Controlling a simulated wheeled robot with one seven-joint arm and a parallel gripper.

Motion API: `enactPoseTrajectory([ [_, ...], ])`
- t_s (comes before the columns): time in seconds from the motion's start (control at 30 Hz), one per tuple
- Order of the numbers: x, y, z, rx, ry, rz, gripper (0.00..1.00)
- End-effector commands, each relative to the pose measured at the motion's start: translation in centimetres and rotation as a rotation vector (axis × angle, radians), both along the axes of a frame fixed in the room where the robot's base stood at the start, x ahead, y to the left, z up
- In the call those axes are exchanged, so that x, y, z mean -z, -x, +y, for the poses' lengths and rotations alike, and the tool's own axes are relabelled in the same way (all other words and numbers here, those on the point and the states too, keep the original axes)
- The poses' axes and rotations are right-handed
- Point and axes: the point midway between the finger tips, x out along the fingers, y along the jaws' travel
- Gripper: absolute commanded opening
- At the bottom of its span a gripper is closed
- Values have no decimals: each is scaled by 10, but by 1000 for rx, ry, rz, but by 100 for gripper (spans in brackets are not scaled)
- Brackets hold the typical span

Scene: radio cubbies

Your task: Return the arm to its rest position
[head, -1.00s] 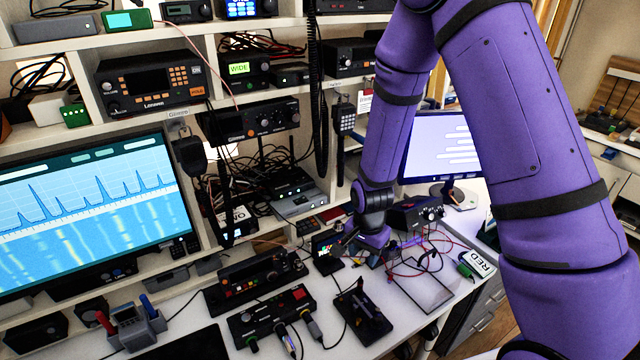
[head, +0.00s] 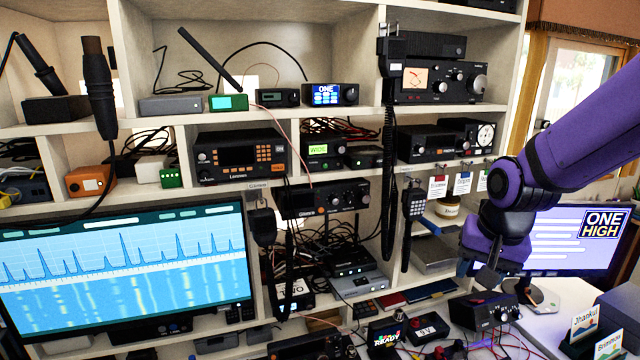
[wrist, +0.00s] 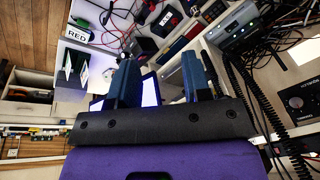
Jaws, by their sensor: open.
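My purple arm reaches in from the right edge of the head view, bent at a dark joint. My gripper (head: 497,277) hangs at its end, in front of the right end of the shelving and beside the monitor (head: 570,238) that reads ONE HIGH. In the wrist view the two blue-grey fingers (wrist: 160,82) stand wide apart with nothing between them. The gripper is held above the desk, and its tips are small and dark in the head view.
Shelves of radios (head: 238,155) fill the left and middle. A handset (head: 412,204) and its coiled cord hang left of my gripper. A black radio unit (head: 483,309) stands on the desk below. Small cards (head: 585,318) stand at lower right. Open air lies around the arm's upper right.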

Motion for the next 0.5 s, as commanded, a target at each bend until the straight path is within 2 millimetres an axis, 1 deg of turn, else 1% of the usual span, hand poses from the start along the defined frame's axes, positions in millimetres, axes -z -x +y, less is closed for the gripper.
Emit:
enactPoseTrajectory([
  [0.03,-14,8,-3,-20,5,-24,44],
  [0.2,-52,38,-11,-107,34,-75,44],
  [0.37,-82,69,-18,-184,67,-125,44],
  [0.5,-103,99,-24,-250,101,-165,44],
])
